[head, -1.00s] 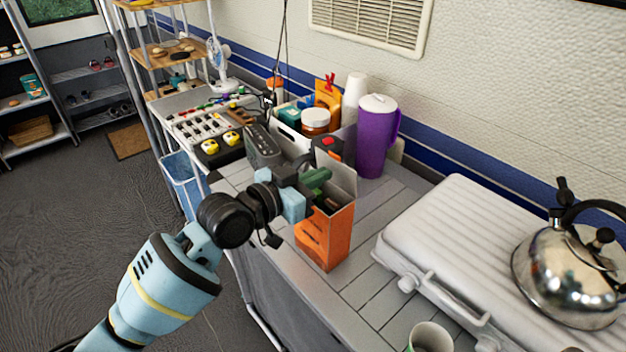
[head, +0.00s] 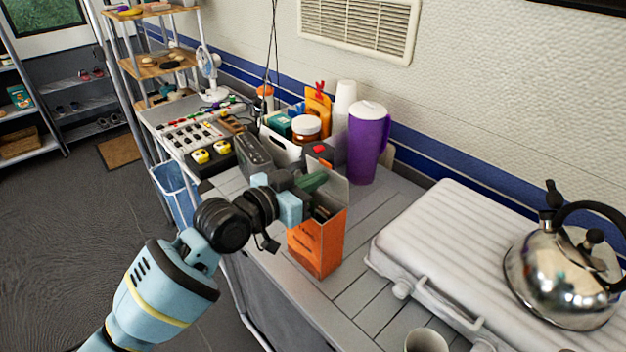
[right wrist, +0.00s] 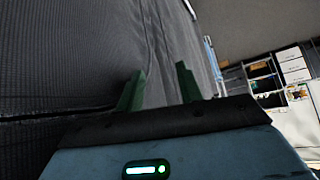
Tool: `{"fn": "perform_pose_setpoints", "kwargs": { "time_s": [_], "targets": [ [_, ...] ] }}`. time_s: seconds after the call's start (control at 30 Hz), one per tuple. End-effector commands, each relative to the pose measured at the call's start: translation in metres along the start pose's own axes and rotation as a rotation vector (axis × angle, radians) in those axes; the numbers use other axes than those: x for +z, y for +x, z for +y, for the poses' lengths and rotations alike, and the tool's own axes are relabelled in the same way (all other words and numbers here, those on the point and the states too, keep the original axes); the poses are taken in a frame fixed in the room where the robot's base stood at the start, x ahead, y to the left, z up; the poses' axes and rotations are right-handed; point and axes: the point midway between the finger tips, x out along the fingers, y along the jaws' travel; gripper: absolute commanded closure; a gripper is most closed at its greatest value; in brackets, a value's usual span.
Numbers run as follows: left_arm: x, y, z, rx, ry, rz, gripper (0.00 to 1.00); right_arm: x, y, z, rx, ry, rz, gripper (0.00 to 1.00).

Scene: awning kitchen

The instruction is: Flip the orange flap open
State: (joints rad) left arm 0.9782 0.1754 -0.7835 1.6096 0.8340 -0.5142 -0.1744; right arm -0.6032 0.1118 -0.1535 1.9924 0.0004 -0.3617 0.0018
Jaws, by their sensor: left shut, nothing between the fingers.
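An orange box (head: 317,246) stands upright on the grey slatted counter. Its top is open, and a flap (head: 341,188) with a grey inner face stands up at its far side. My left gripper (head: 318,192) is shut and empty at the top of the box, close to the flap. Its green fingers partly hide the flap and the opening, and I cannot tell if they touch the flap. In the right wrist view my right gripper (right wrist: 160,85) has its two green fingers apart with nothing between them. It is not in the head view.
A white ridged case (head: 450,245) with a steel kettle (head: 560,275) on it is at the right. A purple pitcher (head: 366,145), a jar (head: 307,128) and a dark radio (head: 254,155) stand behind the box. A cup (head: 425,341) is at the front edge.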

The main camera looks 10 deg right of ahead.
Motion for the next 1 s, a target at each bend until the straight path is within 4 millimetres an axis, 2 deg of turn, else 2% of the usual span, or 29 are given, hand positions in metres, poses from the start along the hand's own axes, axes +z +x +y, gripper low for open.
{"fn": "perform_pose_setpoints", "kwargs": {
  "time_s": [1.0],
  "targets": [
    [-0.013,-0.036,0.0,0.0,0.002,0.002,1.0,-0.01,-0.004,0.001,0.003,-0.007,0.009,0.64]
  ]
}}
